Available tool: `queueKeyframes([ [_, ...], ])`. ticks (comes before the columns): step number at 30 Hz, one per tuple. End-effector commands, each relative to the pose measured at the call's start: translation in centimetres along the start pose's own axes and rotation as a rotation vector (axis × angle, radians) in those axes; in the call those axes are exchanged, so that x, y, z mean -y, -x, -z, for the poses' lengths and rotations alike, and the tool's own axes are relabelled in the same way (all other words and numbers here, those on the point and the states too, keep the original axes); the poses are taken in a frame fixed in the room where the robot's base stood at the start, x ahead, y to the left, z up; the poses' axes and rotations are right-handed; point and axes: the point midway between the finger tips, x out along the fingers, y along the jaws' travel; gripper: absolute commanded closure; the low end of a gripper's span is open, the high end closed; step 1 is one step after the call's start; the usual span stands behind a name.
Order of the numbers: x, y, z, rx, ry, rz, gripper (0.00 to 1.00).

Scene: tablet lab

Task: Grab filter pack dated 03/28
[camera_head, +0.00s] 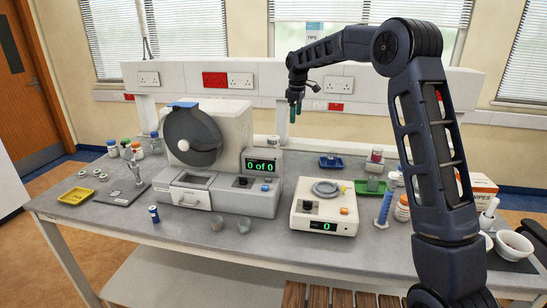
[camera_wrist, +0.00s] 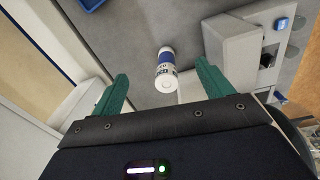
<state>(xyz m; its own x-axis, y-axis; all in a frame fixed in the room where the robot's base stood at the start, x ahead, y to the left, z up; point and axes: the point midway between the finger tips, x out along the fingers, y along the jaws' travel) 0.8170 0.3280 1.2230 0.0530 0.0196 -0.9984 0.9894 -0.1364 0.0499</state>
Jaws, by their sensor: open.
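No filter pack with a readable 03/28 date can be made out in either view. Several small pale round items (camera_head: 97,171) lie on the left of the bench; I cannot tell what they are. My gripper (camera_head: 295,108) is raised above the back of the bench, right of the large grey-white machine. In the wrist view my gripper (camera_wrist: 162,72) has its green fingers wide apart with nothing held. A white bottle with a blue label (camera_wrist: 166,70) appears between and beyond the fingertips, on the bench below, apart from them.
The machine (camera_head: 236,200) with the "0 of 0" display fills the bench middle. A smaller device (camera_head: 325,222) reading 0 stands right of it. A yellow tray (camera_head: 76,195), blue tray (camera_head: 330,163), green tray (camera_head: 370,187), wipes box (camera_head: 483,185) and mortar (camera_head: 513,246) are around.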

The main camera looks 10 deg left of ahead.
Motion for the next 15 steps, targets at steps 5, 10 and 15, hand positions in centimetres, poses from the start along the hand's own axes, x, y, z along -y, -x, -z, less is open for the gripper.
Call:
queueKeyframes([
  [5,-0.7,-4.0,5.5,0.013,0.12,0.03,0.21],
  [10,-0.8,-6.3,8.6,0.019,0.194,0.046,0.21],
  [15,-0.7,-7.3,9.7,0.021,0.222,0.052,0.21],
])
